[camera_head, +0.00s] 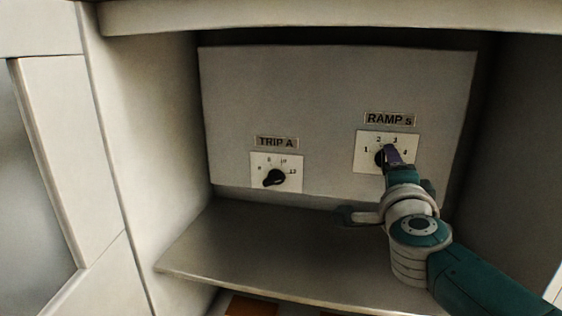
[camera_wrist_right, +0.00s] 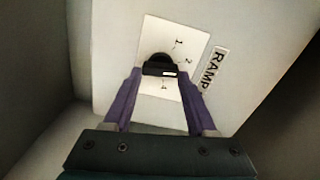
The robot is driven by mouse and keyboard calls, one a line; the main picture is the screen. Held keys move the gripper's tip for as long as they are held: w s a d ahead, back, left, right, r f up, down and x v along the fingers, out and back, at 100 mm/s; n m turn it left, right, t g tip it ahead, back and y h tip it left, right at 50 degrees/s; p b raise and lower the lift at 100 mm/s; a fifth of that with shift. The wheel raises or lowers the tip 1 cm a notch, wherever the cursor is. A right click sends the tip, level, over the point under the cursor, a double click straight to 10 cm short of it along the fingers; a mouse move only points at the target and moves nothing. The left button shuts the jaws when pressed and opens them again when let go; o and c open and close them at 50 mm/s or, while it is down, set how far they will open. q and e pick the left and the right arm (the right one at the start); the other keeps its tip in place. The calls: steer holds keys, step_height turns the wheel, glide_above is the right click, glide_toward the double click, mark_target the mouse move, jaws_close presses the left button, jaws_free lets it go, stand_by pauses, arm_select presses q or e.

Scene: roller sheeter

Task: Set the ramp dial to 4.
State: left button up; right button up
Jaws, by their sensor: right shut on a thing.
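The ramp dial has a white plate (camera_head: 367,139) under a "RAMP s" label (camera_head: 389,119) on the grey panel, with numbers 1 to 4 around a black knob (camera_head: 379,158). My right gripper (camera_head: 391,154) is at this knob and hides part of it. In the right wrist view, the purple fingers of the right gripper (camera_wrist_right: 160,71) are shut on the sides of the knob (camera_wrist_right: 157,67). The knob's white mark points right in that view, between the 2 and the 4, roughly toward the 3, which the finger seems to hide. My left gripper is not in view.
A second dial, "TRIP A" (camera_head: 289,161), with a black knob (camera_head: 274,178), sits lower left on the same panel (camera_head: 310,90). A grey shelf (camera_head: 260,250) lies below. Side walls and a top edge enclose the recess.

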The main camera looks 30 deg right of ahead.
steer(key=shift+w+a+f+m+b, duration=0.1)
steer(key=shift+m+b, duration=0.6)
steer(key=shift+m, duration=1.85)
steer(key=shift+s+f+m+b, duration=0.1)
steer(key=shift+m+b, duration=0.55)
steer(key=shift+m, duration=1.95)
steer(key=shift+w+a+f+m+b, duration=0.1)
steer(key=shift+m+b, duration=0.6)
steer(key=shift+m, duration=1.85)
steer(key=o, duration=1.4)
steer(key=shift+c, duration=0.2)
